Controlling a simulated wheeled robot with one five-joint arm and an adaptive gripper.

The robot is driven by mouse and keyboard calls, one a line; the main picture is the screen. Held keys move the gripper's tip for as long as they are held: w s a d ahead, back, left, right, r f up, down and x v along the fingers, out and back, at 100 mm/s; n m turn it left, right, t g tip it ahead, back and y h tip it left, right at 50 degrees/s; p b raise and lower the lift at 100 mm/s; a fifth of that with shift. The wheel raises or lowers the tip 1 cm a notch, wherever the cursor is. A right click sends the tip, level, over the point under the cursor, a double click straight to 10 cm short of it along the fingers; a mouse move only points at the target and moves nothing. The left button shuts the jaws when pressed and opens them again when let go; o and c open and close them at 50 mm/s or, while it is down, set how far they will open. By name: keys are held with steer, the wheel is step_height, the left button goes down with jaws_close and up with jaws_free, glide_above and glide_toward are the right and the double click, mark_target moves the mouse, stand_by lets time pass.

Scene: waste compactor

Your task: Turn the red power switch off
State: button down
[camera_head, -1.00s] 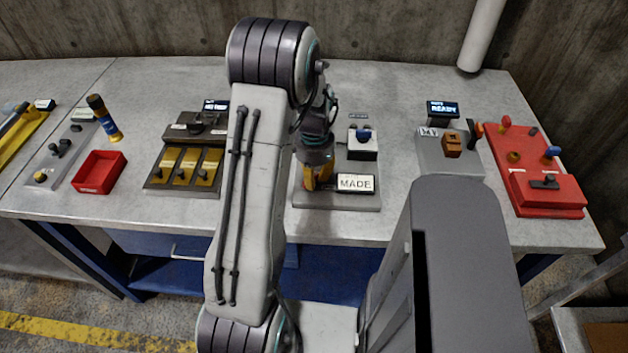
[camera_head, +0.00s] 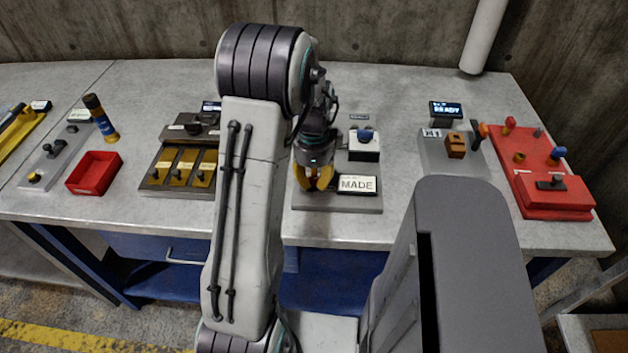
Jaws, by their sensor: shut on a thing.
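My gripper (camera_head: 315,186) points down over the left part of a grey panel (camera_head: 345,202) in the middle of the bench. Its yellow fingers are shut on a small part there, which they almost wholly hide. By its place on the panel, this part seems to be the red power switch, but its colour and position cannot be made out. A white box with a blue knob (camera_head: 365,145) sits behind the sign.
Left are a panel with yellow plates (camera_head: 178,172), a red tray (camera_head: 94,173) and an upright dark cylinder (camera_head: 101,118). Right are a grey station with a "READY" display (camera_head: 446,111) and a red fixture (camera_head: 545,190). Bare bench lies between the stations.

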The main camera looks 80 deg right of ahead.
mark_target(314, 180)
steer(key=shift+m, duration=0.3)
stand_by(0.4)
steer(key=c, duration=1.1)
jaws_free()
steer(key=shift+r, duration=0.1)
step_height(314, 180, up, 12)
stand_by(0.3)
